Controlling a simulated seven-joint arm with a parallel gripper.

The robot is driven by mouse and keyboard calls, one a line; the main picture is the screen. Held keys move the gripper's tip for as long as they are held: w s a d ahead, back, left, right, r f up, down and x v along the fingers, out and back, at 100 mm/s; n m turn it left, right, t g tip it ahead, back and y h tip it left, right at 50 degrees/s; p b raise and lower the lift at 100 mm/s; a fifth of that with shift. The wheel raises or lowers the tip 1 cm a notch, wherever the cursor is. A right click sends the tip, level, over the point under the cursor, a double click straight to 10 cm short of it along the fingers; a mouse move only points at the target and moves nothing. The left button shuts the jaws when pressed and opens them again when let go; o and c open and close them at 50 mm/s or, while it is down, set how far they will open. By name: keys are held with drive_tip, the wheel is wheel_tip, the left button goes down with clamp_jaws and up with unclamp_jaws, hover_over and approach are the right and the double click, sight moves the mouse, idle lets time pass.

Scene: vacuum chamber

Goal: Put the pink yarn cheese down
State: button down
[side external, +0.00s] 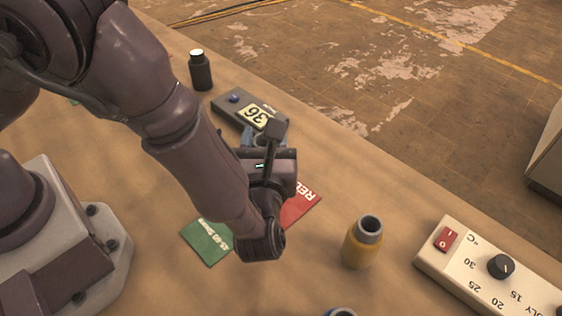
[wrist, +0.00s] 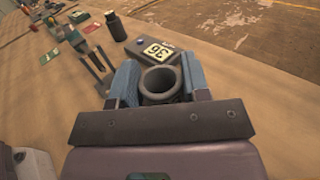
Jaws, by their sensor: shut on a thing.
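No pink yarn cheese shows in either view. My gripper (wrist: 160,76) has blue finger pads and is shut on a dark grey open-mouthed cylinder (wrist: 160,83). The cylinder's round rim faces the wrist camera, and its lower part is hidden. In the side view my gripper (side external: 254,140) is over the table beside the grey box marked 36 (side external: 229,105), mostly behind my wrist. I cannot tell whether the cylinder touches the table.
A dark bottle with a white cap (side external: 200,72) stands beyond the box. Red (side external: 301,207) and green (side external: 207,241) cards lie near my wrist. A yellow bottle (side external: 360,246) and a control panel (side external: 478,268) stand to the right. Tools (wrist: 80,42) lie at left.

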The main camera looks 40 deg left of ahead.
drive_tip(key=w+f, duration=0.1)
drive_tip(key=w+d+f, duration=0.1)
drive_tip(key=shift+f, duration=0.35)
drive_tip(key=shift+w+d+f, duration=0.1)
drive_tip(key=shift+w+f, duration=0.05)
drive_tip(key=shift+f, duration=0.75)
drive_tip(key=shift+w+f, duration=0.1)
drive_tip(key=shift+f, duration=0.8)
drive_tip(key=shift+f, duration=0.1)
drive_tip(key=c, duration=0.6)
unclamp_jaws()
